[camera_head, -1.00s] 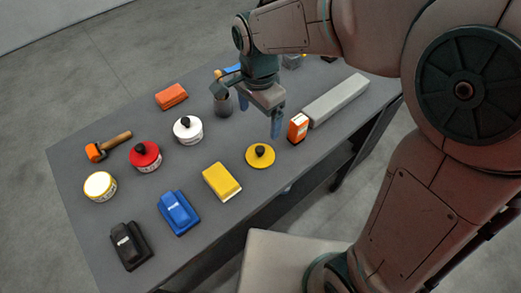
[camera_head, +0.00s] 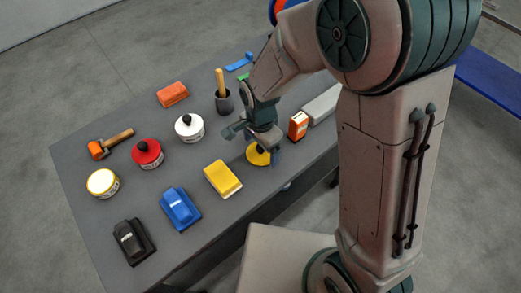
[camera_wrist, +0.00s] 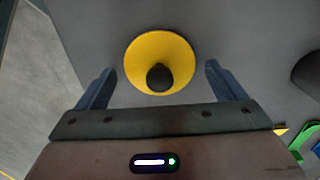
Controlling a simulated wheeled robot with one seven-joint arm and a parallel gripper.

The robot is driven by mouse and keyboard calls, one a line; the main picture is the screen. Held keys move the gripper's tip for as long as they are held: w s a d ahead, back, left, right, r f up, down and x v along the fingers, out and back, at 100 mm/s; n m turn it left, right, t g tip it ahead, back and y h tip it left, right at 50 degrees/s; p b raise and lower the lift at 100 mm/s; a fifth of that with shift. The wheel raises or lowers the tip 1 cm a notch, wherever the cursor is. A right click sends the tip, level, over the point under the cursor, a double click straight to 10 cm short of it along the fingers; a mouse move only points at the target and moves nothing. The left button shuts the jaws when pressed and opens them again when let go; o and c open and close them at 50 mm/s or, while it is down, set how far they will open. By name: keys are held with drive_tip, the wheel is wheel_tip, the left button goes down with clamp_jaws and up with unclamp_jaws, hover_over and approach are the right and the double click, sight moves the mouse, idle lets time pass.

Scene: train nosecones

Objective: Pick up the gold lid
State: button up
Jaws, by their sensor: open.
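The gold lid (camera_head: 256,155) is a flat yellow disc with a dark round knob, lying on the grey table. In the head view my gripper (camera_head: 262,150) is right over it and hides much of it. In the wrist view the lid (camera_wrist: 160,58) shows whole, its knob pointing at the camera. My gripper (camera_wrist: 160,88) is open, with one blue finger on each side of the lid's lower edge. The knob lies between the two fingers. Nothing is held. How high the fingertips are above the table is hard to tell.
An orange box (camera_head: 298,125) stands close right of the lid, and a yellow block (camera_head: 222,179) lies to its left. A dark cup (camera_head: 224,101) holding a wooden handle is behind. Red (camera_head: 147,154) and white (camera_head: 189,127) lidded tins stand farther left. The table's front edge is near.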

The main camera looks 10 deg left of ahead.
drive_tip(key=shift+f, duration=0.1)
drive_tip(key=c, duration=1.9)
drive_tip(key=shift+c, duration=0.2)
